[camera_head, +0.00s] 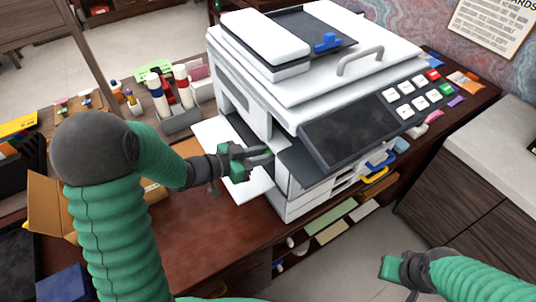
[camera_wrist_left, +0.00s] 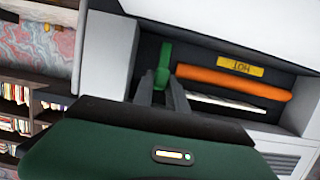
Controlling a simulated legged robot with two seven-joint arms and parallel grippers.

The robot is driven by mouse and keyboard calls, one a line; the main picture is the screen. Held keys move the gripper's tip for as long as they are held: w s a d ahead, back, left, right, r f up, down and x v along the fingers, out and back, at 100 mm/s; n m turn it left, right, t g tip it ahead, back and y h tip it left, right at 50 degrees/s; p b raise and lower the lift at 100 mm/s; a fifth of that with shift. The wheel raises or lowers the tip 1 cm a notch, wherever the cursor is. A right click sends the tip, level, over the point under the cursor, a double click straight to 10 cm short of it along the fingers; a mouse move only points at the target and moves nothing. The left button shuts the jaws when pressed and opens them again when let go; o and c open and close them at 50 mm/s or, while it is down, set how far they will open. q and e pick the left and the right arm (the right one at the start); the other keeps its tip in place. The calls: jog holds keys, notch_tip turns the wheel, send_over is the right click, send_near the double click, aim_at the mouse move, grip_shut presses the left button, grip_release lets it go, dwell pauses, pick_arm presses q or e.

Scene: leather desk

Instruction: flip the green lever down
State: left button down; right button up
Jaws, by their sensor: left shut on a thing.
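The green lever (camera_wrist_left: 163,64) stands inside the printer's open recess in the left wrist view, next to an orange roller (camera_wrist_left: 235,82). My left gripper (camera_wrist_left: 164,93) is at the lever, its fingers shut on the lever's lower part. In the head view, my left gripper (camera_head: 262,158) reaches into the side opening of the white printer (camera_head: 240,90); the lever itself is hidden there. My right gripper (camera_head: 392,268) is at the lower right, away from the printer; its finger opening is not clear.
A yellow HOT label (camera_wrist_left: 241,66) sits above the roller. The printer's dark screen panel (camera_head: 350,130) juts out close to my left gripper. A grey caddy (camera_head: 185,115) with bottles stands behind, and an open cardboard box (camera_head: 50,205) lies left. Floor shows below the desk's right edge.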

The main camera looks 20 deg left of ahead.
pick_arm(q)
jog(key=f+t+h+b, duration=0.1)
jog(key=b, duration=0.2)
jog(key=s+a+f+t+h+b, duration=0.1)
jog(key=t+b, duration=0.1)
jog(key=b, duration=0.1)
jog(key=shift+s+a+f+h, duration=0.15)
jog(key=shift+s+f+h, duration=0.05)
jog(key=shift+h, duration=0.1)
jog(key=shift+r+b, duration=0.1)
jog(key=shift+b, duration=0.35)
jog(key=shift+s+r+t, duration=0.1)
jog(key=shift+r+t, duration=0.1)
jog(key=shift+t, duration=0.1)
jog(key=c, duration=1.3)
grip_release()
jog(key=shift+a, duration=0.1)
jog(key=v, duration=1.6)
jog(key=shift+s+a+f, duration=0.2)
jog(key=shift+a, duration=0.15)
